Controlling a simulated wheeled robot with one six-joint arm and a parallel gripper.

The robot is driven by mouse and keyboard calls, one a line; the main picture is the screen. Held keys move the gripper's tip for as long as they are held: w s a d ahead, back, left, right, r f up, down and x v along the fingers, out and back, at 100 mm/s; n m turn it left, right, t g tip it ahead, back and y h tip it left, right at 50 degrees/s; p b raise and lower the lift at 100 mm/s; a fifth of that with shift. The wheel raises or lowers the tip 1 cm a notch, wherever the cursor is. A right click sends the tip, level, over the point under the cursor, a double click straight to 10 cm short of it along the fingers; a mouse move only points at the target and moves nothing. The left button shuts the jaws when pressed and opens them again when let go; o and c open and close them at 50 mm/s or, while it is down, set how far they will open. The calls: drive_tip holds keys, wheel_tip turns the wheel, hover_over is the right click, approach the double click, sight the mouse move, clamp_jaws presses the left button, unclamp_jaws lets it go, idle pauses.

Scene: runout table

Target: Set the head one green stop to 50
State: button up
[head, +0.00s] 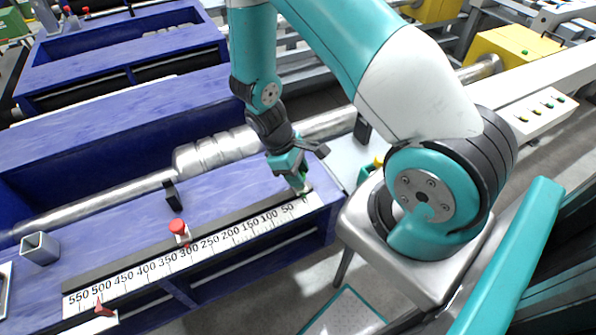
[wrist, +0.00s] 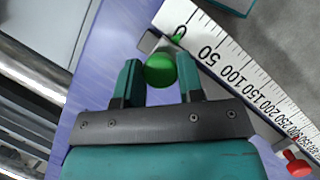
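The green stop shows in the wrist view as a round green knob (wrist: 160,70) on a pale base at the low end of the white number scale (wrist: 226,68). Its small green pointer (wrist: 179,38) lies by the 0 mark, short of 50. My gripper (wrist: 160,75) has one teal finger on each side of the knob, with hardly any gap, and looks shut on it. In the head view my gripper (head: 299,187) is down at the right end of the scale (head: 215,245) and hides most of the stop.
A red stop (head: 178,228) stands farther left along the scale, near 300. A square metal tube (head: 40,248) and a black bracket (head: 172,194) are on the blue table. The scale between 50 and 250 is clear.

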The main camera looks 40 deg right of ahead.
sight(280, 196)
clamp_jaws()
drive_tip(key=a, duration=0.1)
drive_tip(key=w+a, duration=0.1)
drive_tip(key=a, duration=0.3)
drive_tip(key=shift+w, duration=0.25)
drive_tip(key=shift+d, duration=0.1)
drive_tip(key=o, duration=1)
unclamp_jaws()
drive_tip(key=b+v, duration=0.2)
drive_tip(key=v, duration=1.5)
drive_tip(key=shift+w+r, duration=0.1)
drive_tip(key=shift+r, duration=0.1)
